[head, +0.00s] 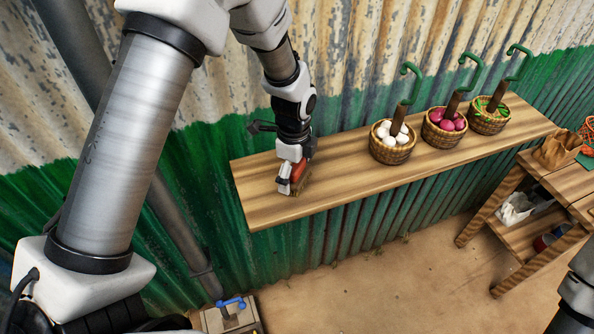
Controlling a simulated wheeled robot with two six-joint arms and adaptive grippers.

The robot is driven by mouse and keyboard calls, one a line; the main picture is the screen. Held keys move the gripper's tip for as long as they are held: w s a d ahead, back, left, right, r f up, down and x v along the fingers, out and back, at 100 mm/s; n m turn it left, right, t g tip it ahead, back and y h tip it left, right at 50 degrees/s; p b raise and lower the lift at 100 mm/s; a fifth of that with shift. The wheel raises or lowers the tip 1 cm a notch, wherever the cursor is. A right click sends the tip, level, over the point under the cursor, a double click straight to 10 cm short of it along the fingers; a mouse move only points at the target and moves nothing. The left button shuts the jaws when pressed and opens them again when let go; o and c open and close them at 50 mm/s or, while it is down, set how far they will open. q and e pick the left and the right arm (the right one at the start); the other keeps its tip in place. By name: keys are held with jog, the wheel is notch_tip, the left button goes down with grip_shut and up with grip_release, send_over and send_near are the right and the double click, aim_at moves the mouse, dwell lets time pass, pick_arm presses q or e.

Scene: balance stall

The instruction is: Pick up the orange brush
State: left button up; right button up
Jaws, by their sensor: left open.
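The orange brush (299,170) is at the left part of the wooden shelf, partly hidden by my left gripper. Its visible part is red-orange, with brownish bristles low on its right side. My left gripper (292,178) reaches down from above and is open, with its fingers at the brush. I cannot tell whether they touch it. My right gripper is out of view; a part of my right arm shows at the lower right corner.
The wooden shelf (345,190) runs along a green and cream corrugated wall. Wicker baskets of white (391,155), purple (443,139) and green (488,120) goods stand right of the brush, each with a green hook. A wooden table (528,160) stands at the right.

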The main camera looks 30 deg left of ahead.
pick_arm(q)
jog(key=shift+w+f, duration=0.15)
jog(key=shift+s, duration=0.2)
jog(key=c, duration=1)
jog(key=shift+w, duration=0.1)
jog(key=shift+c, duration=0.7)
